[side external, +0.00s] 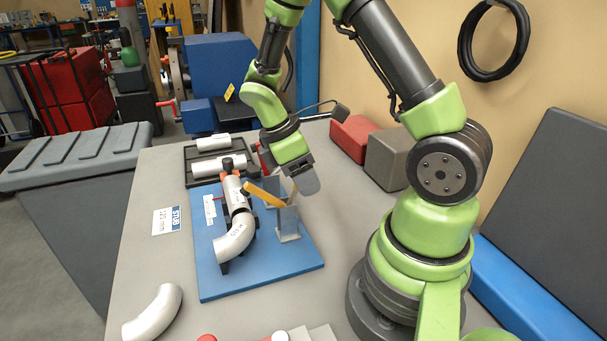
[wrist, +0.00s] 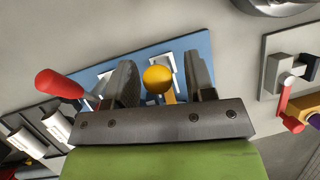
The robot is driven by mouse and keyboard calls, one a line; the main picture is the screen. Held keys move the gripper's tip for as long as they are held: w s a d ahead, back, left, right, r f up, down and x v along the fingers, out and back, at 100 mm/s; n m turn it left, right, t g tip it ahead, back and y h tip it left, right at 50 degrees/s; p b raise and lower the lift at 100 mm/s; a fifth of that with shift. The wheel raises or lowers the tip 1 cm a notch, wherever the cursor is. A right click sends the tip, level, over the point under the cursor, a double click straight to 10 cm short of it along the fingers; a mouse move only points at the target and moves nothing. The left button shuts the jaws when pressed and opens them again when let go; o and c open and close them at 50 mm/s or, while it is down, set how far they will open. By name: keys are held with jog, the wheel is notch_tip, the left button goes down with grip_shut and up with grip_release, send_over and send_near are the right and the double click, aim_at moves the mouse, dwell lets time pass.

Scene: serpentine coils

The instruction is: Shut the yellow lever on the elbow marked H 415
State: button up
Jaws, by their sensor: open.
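The yellow lever (side external: 262,194) stands tilted up beside the white elbow (side external: 235,241) on the blue plate (side external: 270,284). The elbow joins a straight pipe, and its marking is too small to read surely. In the wrist view, the yellow round knob (wrist: 158,78) shows between the two fingers of my open gripper (wrist: 161,82). I cannot tell whether a finger touches it. The elbow is hidden in the wrist view.
A red handle (wrist: 58,84) lies left of my fingers in the wrist view. A dark tray (side external: 189,178) with white pipes lies behind the plate. A loose elbow (side external: 154,313) lies at the front left. Red and grey blocks (side external: 354,137) stand to the right.

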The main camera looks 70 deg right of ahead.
grip_shut()
jog(key=shift+w+a+r+g+h, duration=0.2)
jog(key=shift+w+a+g+h, duration=0.1)
jog(key=shift+g+h, duration=0.25)
jog(key=shift+w+a+r+g+h, duration=0.15)
jog(key=shift+w+a+g+h, duration=0.15)
jog(key=shift+g+h, duration=0.2)
grip_release()
jog(key=v, duration=1)
jog(key=shift+d, duration=0.1)
